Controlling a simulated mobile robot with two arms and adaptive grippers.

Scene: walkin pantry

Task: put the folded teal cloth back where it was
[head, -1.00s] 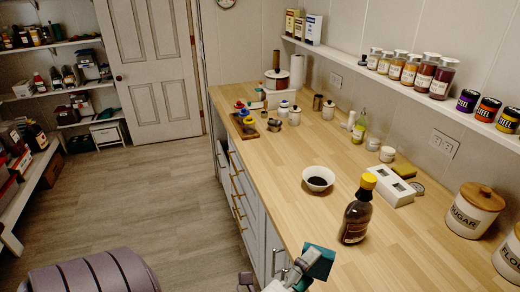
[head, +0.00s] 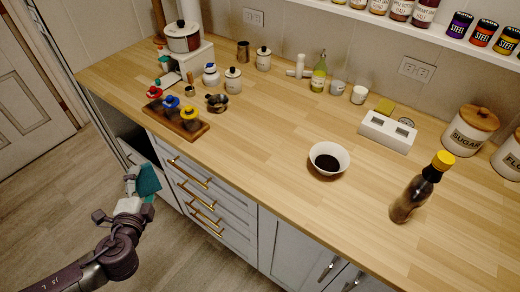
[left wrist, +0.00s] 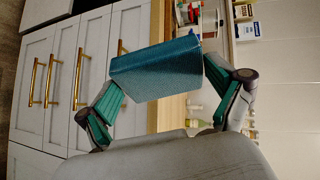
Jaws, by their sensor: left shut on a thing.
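The folded teal cloth (left wrist: 158,68) is held between the two fingers of my left gripper (left wrist: 160,92) in the left wrist view. In the head view, my left gripper (head: 136,190) is in front of the counter's left end, beside the drawers, with the teal cloth (head: 149,180) at its tip. The cloth is off the counter, in the air over the floor side. Where the cloth lay before does not show clearly. My right gripper is out of view.
The wooden counter (head: 255,140) has free room in its middle. A white bowl of dark liquid (head: 328,159), a dark bottle with a yellow cap (head: 420,190), a wooden tray with coloured-topped items (head: 178,122), and a white box (head: 387,132) stand on it. Drawers (head: 200,190) face my gripper.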

